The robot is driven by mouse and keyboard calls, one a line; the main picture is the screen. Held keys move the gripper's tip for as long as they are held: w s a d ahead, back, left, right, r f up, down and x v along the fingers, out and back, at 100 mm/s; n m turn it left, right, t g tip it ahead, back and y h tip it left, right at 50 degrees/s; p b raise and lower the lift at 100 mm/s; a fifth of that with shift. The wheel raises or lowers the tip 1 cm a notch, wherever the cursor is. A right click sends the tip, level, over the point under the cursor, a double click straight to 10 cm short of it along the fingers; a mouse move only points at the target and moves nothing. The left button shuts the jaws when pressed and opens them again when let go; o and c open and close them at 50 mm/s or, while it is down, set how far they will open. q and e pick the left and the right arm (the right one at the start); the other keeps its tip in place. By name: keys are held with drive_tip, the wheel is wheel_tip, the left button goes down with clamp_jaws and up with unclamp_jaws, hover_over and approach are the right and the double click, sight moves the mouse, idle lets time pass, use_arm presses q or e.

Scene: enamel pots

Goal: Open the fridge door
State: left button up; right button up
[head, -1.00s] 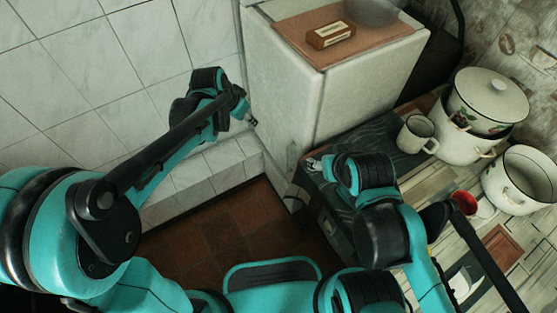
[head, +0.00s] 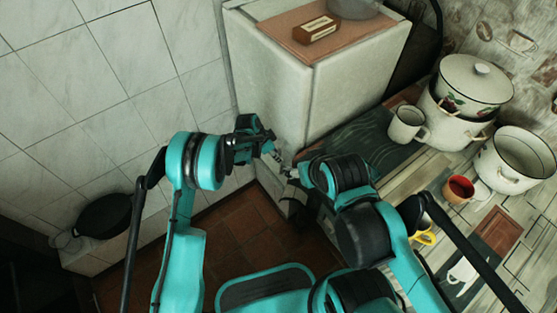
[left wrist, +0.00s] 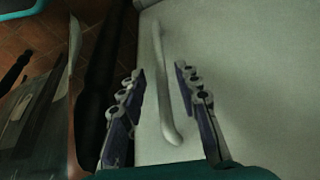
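The fridge (head: 355,85) is a pale box at the back of the head view, and its door (head: 265,85) looks shut. In the left wrist view, the long pale door handle (left wrist: 163,85) runs up the pale door front (left wrist: 235,60). My left gripper (head: 275,152) is at the lower part of the door. Its fingers (left wrist: 160,72) are open, one on each side of the handle, with gaps visible. The handle is hidden in the head view. My right gripper (head: 295,178) is close to the left one, by the counter edge; its fingers are too small to read.
A brown box (head: 316,29) and a bowl (head: 355,8) sit on the fridge. The counter to the right bears a white mug (head: 407,124), enamel pots (head: 475,82), (head: 515,160) and a red mug (head: 459,189). A dark pan (head: 103,215) is at the lower left. The tiled floor (head: 235,220) is clear.

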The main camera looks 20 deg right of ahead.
use_arm(q)
drive_tip(key=b+x, duration=0.1)
drive_tip(key=x, duration=0.3)
drive_tip(key=shift+w+f, duration=0.1)
drive_tip(key=shift+f, duration=0.15)
clamp_jaws()
